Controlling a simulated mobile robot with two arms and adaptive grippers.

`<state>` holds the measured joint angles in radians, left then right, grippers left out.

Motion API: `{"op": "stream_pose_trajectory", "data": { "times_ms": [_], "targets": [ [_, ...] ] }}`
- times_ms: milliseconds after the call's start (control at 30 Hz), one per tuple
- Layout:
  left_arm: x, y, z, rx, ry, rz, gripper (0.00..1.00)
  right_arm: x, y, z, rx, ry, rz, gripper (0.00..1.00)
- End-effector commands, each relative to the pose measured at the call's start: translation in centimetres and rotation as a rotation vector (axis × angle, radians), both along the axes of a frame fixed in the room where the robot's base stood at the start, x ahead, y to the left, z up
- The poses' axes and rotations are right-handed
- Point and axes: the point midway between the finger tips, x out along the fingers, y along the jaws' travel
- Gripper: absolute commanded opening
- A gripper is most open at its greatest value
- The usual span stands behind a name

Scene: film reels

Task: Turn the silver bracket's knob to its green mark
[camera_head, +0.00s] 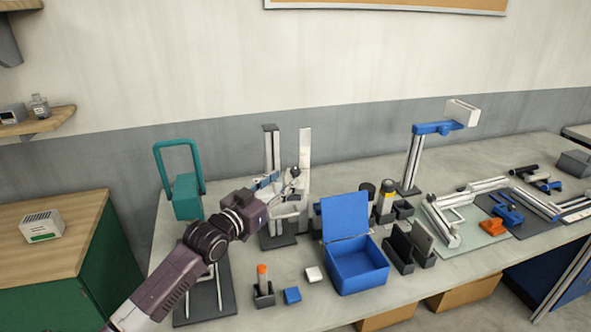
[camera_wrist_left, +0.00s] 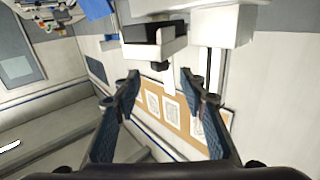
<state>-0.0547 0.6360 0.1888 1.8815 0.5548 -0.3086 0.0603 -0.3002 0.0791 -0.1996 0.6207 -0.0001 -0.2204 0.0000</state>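A silver-white upright bracket (camera_head: 305,148) stands near the middle of the bench, beside a second grey post (camera_head: 271,150). A small dark knob-like part (camera_head: 295,171) shows at its front, close to my left gripper (camera_head: 281,187). In the left wrist view, a pale bracket body (camera_wrist_left: 158,48) with a dark recess lies past the fingers, and a small dark knob-like part (camera_wrist_left: 160,66) sits under it. My left gripper (camera_wrist_left: 164,88) is open, with nothing between its fingers. Contact with the bracket cannot be told. I cannot make out a green mark. My right gripper is out of view.
A teal frame (camera_head: 181,195) stands left of my left arm. An open blue box (camera_head: 357,268), dark holders (camera_head: 402,245) and a blue-armed stand (camera_head: 413,158) are to the right. An orange-topped item (camera_head: 262,276) stands in a dark holder in front.

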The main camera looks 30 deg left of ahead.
Motion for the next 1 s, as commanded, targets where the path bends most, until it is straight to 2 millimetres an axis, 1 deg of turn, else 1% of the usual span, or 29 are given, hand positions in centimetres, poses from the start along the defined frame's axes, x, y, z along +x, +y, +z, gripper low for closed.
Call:
{"op": "stream_pose_trajectory", "data": {
  "times_ms": [100, 300, 500, 667, 900, 1000],
  "targets": [
    [1.5, 0.0, 0.4, -0.001, -0.003, 0.000, 0.39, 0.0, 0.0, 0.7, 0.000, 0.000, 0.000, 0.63],
    [4.5, 0.0, 0.4, -0.001, -0.003, 0.000, 0.39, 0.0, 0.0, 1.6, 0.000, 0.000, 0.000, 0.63],
    [6.4, 0.0, 0.2, -0.001, -0.003, 0.000, 0.39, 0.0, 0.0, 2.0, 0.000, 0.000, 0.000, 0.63],
    [7.0, -0.1, 0.1, -0.001, -0.001, -0.001, 0.39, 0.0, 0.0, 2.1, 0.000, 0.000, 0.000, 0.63],
    [7.0, -0.1, 0.0, 0.000, -0.001, -0.001, 0.39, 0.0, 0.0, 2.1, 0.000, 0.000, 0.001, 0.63],
    [7.0, -0.1, 0.0, 0.000, -0.001, -0.001, 0.28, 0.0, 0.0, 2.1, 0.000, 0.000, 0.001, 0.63]
  ]
}}
